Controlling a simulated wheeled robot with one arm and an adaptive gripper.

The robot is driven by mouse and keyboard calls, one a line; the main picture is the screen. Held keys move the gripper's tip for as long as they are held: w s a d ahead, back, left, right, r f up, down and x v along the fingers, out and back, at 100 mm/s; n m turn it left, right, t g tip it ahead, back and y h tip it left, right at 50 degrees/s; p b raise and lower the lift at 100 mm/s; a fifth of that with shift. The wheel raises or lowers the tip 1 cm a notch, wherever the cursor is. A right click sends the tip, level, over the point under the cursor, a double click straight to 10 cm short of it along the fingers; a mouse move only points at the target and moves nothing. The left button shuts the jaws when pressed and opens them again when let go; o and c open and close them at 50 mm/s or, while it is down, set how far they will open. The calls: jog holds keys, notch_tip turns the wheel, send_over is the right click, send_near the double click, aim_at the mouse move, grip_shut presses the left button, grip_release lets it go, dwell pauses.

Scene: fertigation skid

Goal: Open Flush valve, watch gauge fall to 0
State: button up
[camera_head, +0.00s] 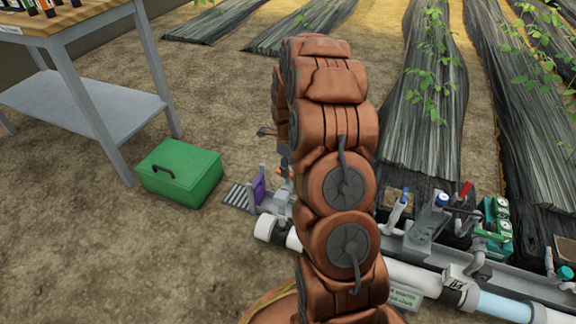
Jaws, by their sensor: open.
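The skid's white pipe (410,277) runs along the lower right, with valves and fittings on a grey rail behind it. A blue-tipped handle (404,196), a second blue-topped fitting (441,200) and a red handle (465,190) stand up there. I cannot tell which valve is Flush; the labels are too small to read. No gauge face can be made out. My copper-coloured arm fills the middle and hides part of the skid behind it.
A green toolbox (180,172) sits on bare soil at the left, below a wooden-topped bench (90,20). A purple plate (259,190) and striped grate (238,196) lie by the pipe's left end. Green boxes (497,215) stand right. Dark plastic-covered beds (425,100) lie behind.

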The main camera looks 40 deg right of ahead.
jog(key=shift+f, duration=0.15)
jog(key=shift+f, duration=2.05)
